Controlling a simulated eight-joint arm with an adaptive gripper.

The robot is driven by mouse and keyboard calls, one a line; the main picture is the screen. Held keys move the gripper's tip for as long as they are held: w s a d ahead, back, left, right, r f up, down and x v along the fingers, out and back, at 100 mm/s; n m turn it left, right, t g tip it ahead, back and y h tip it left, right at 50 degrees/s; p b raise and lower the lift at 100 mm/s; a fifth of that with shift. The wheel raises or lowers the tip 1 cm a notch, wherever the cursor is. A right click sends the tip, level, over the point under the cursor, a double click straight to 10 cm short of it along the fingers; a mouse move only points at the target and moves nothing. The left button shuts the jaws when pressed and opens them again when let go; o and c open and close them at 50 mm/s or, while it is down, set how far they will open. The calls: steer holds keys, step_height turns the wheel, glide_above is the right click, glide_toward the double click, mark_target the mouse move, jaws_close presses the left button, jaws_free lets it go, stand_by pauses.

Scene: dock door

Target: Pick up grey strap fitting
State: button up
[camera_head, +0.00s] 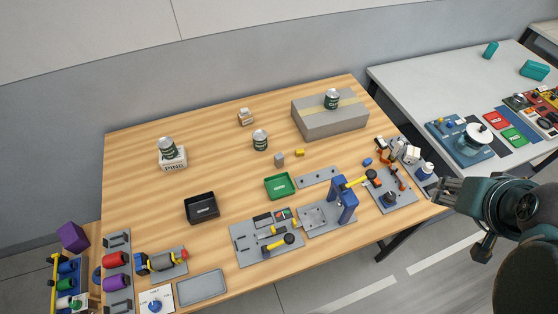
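A small grey block-like piece (279,159) stands on the wooden table (225,160) behind the green tray. A flat grey plate with small holes (318,177) lies to the right of that tray. I cannot tell for sure which grey piece is the strap fitting. My gripper (446,191) is at the right, past the table's right front corner and well apart from both grey pieces. It points left; its fingers are too small and dark to judge their opening.
A green tray (279,186) and a black tray (202,208) sit mid-table. A blue clamp-like stand (346,200) and tool plates crowd the front right. A grey box (330,121) with a can on top stands at the back. The left middle is mostly clear.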

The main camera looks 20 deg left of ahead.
steer(key=w+a+f+n+g+y+b, duration=0.15)
steer(key=w+a+n, duration=0.25)
steer(key=w+a, duration=0.7)
steer(key=n+g+h+b, duration=0.2)
steer(key=n+g+b, duration=0.1)
steer(key=n+g, duration=0.35)
glide_above(280, 156)
steer(key=shift+n+t+y, duration=0.25)
steer(key=shift+t, duration=0.15)
steer(key=f, duration=2.5)
steer(key=shift+w+d, duration=0.15)
steer(key=shift+d, duration=0.1)
steer(key=shift+a+f, duration=0.4)
steer(key=shift+f, duration=0.05)
steer(key=shift+f, duration=0.1)
